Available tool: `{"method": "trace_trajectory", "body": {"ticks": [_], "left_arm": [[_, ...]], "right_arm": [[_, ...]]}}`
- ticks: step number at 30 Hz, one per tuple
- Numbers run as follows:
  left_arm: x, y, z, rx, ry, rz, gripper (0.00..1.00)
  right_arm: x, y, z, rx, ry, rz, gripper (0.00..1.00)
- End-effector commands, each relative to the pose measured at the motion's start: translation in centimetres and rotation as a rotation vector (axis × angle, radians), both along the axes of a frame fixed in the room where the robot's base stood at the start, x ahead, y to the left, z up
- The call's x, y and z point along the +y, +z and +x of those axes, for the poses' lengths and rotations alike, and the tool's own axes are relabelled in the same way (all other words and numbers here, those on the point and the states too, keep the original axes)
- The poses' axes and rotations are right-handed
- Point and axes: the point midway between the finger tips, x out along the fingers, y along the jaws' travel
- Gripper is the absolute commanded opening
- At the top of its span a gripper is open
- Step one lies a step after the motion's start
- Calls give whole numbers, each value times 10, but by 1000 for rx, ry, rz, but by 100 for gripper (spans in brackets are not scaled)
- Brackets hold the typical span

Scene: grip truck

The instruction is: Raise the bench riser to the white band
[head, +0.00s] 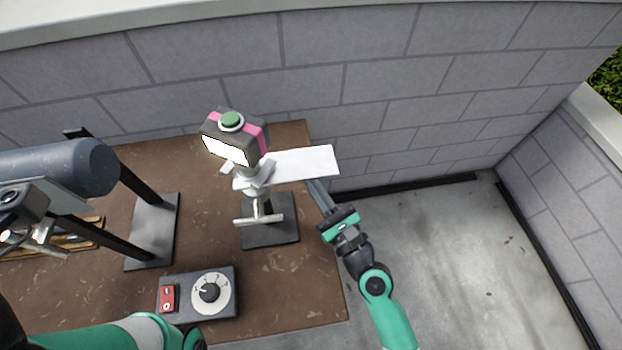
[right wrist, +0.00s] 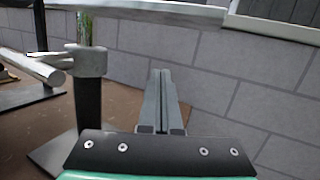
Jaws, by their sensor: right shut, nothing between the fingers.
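The bench riser stands on a dark square base (head: 283,230) at the bench's right side. Its post (right wrist: 88,108) carries a grey collar (right wrist: 88,63) with a T-handle (head: 258,219) on the front. A short shiny length of inner column (right wrist: 85,28) shows above the collar. I cannot make out a white band on it. A pale flat plate (head: 308,163) sticks out to the right from the riser's top. My right gripper (head: 312,184) is shut and empty, below the plate and to the right of the post; its fingers show in the right wrist view (right wrist: 161,82).
A black box with a green button (head: 232,120) and white face sits atop the riser. A dial box (head: 198,293) with a red switch lies at the bench front. A dark cylinder on a stand (head: 65,167) is at left. A block wall (head: 390,80) is behind; open floor lies right.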

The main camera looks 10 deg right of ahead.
Motion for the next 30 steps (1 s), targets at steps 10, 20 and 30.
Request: {"method": "trace_trajectory", "body": {"ticks": [10,20,30], "left_arm": [[0,0,0,0,0,0,0],[0,2,0,0,0,0,0],[0,11,0,0,0,0,0]], "right_arm": [[0,0,0,0,0,0,0],[0,2,0,0,0,0,0],[0,10,0,0,0,0,0]]}}
